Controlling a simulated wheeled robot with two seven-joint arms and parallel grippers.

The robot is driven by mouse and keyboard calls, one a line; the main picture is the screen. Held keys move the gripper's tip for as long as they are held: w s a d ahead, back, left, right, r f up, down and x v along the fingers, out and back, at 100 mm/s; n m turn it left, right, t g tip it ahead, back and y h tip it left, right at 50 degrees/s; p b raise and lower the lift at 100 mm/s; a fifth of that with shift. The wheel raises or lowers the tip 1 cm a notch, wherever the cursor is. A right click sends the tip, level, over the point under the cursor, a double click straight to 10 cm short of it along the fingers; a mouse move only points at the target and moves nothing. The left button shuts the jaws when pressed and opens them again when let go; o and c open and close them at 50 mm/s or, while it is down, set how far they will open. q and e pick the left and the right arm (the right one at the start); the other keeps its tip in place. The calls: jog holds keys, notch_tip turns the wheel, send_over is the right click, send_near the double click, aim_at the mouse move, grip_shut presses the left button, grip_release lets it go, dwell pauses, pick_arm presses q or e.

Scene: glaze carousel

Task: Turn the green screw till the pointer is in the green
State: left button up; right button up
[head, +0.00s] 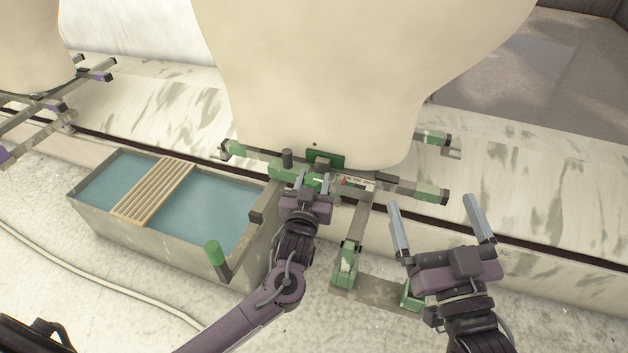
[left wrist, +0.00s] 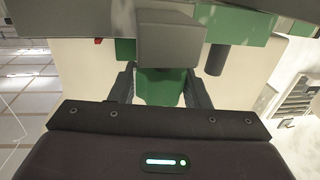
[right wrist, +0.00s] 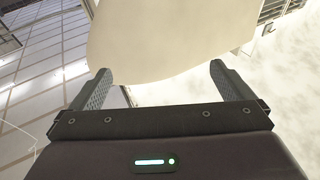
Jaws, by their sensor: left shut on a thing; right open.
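My left gripper (head: 314,182) is shut on the green screw, at the front of the frame under the big cream vessel. In the left wrist view the green screw (left wrist: 160,87) sits between both fingers, below a grey block. In the head view the gripper hides most of it. A small red pointer (head: 343,181) shows just right of the gripper, beside a pale scale plate (head: 360,185). The scale's coloured zones are too small to read. My right gripper (head: 442,218) is open and empty, to the right and in front of the frame.
The cream vessel (head: 350,80) hangs over the green and grey frame (head: 425,190). A tank of blue liquid (head: 215,205) with a wooden slatted rack (head: 153,190) stands at left. A cable lies on the floor.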

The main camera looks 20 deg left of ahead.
pick_arm(q)
jog(key=m+h+p, duration=0.2)
jog(key=h, duration=0.1)
jog(key=shift+r, duration=0.1)
jog(key=shift+m+h+p, duration=0.35)
jog(key=shift+m+h, duration=0.45)
jog(key=shift+h, duration=0.4)
jog(key=m+g+h+p, duration=0.1)
jog(key=m+h, duration=0.1)
jog(key=h, duration=0.1)
jog(key=shift+h, duration=0.4)
jog(key=shift+m+g+h, duration=0.9)
jog(key=shift+m+h, duration=0.4)
jog(key=shift+h, duration=0.2)
jog(key=shift+d+m+g+h, duration=0.1)
jog(key=shift+m+g+h, duration=0.3)
jog(key=shift+h, duration=0.1)
pick_arm(e)
jog(key=s+f+g+h, duration=0.1)
jog(key=s+f+g, duration=0.2)
jog(key=f, duration=0.4)
jog(key=s+d+f+g+h, duration=0.1)
jog(key=s+f+g, duration=0.3)
jog(key=f, duration=0.4)
jog(key=s+f+g+h, duration=0.2)
jog(key=f+g, duration=0.3)
jog(key=f, duration=0.3)
jog(key=shift+s+d+f+g+h, duration=0.2)
jog(key=shift+s+d+g+h, duration=0.15)
jog(key=shift+s, duration=0.55)
